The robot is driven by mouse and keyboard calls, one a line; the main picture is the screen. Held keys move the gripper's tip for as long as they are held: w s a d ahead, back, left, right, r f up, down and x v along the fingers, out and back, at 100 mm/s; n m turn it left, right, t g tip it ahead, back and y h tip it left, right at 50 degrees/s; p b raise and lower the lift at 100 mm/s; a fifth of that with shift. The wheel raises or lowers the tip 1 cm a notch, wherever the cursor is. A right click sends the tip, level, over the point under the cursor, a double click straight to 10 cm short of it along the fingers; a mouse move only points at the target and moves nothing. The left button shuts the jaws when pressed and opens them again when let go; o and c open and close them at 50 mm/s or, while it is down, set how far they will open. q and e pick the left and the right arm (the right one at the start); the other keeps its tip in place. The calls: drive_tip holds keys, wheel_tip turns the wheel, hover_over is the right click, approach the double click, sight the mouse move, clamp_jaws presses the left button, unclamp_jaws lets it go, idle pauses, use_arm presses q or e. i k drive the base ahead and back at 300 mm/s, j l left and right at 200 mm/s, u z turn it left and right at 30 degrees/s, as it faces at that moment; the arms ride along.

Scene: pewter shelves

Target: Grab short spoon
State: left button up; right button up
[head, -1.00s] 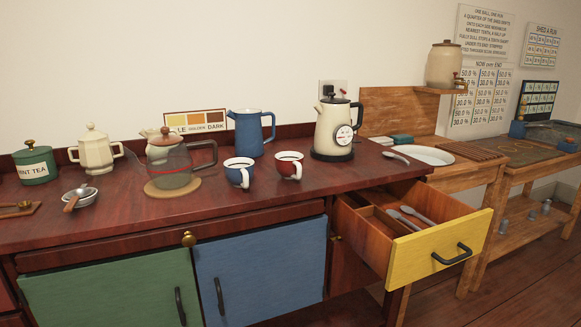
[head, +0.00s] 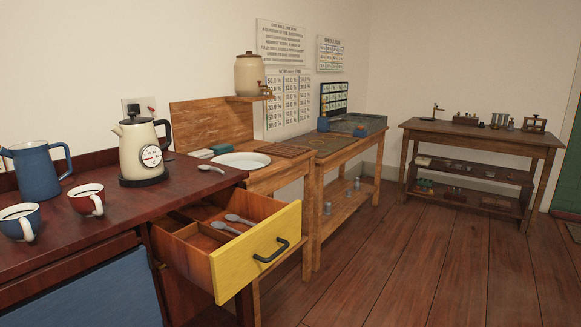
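The yellow-fronted drawer (head: 262,246) stands open under the right end of the dark red counter. Two grey spoons lie in it: one spoon (head: 240,219) further back and another spoon (head: 226,228) nearer the front. I cannot tell for sure which spoon is the short one. Neither of my grippers shows in the head view.
A cream kettle (head: 141,152), a blue jug (head: 36,171), a red cup (head: 88,199) and a blue cup (head: 19,222) stand on the counter (head: 130,210). A white plate (head: 241,160) lies on the wooden bench behind. The floor (head: 400,265) at the right is clear.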

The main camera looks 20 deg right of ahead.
sight(202, 167)
drive_tip(key=z, duration=0.2)
drive_tip(key=u, duration=0.4)
drive_tip(key=i+l+u, duration=0.2)
drive_tip(key=l, duration=0.15)
drive_tip(key=l+u, duration=0.25)
drive_tip(key=i+l+u, duration=0.2)
drive_tip(key=l, duration=0.25)
drive_tip(key=l+u, duration=0.3)
drive_tip(key=l, duration=0.85)
drive_tip(key=l+u, duration=0.1)
drive_tip(key=l, duration=2.2)
